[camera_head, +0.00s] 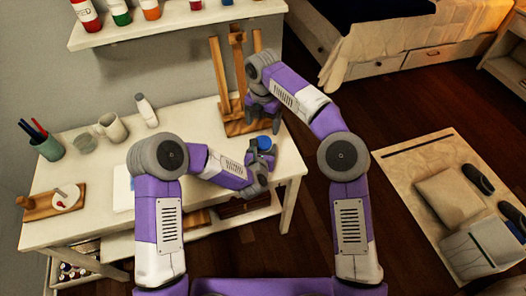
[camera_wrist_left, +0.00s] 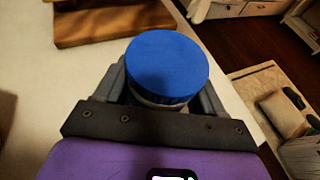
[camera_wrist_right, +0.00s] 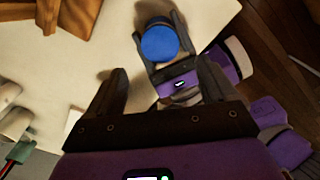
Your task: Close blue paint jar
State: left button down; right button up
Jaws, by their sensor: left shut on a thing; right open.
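The blue paint jar (camera_head: 264,143) is near the right end of the white table. From above it shows as a round blue top (camera_wrist_left: 167,62) with a pale rim band just below it. I cannot tell whether the blue top is a seated lid. My left gripper (camera_head: 259,160) is shut around the sides of the jar, its fingers hiding much of the jar's body. My right gripper (camera_head: 262,124) is open and empty, above and behind the jar. In the right wrist view, the blue top (camera_wrist_right: 160,43) is beyond my right fingers, apart from them.
A wooden easel (camera_head: 237,75) stands just behind the jar. The white table (camera_head: 95,210) also bears mugs (camera_head: 112,127), a white bottle (camera_head: 146,110) and a brush cup (camera_head: 47,149) at left. A wall shelf (camera_head: 180,22) holds several paint jars.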

aim_at(263, 142)
jog(key=shift+f, duration=3.95)
jog(key=shift+c, duration=0.4)
jog(key=c, duration=1)
jog(key=m, duration=0.3)
jog(key=shift+c, duration=0.2)
jog(key=o, duration=1.2)
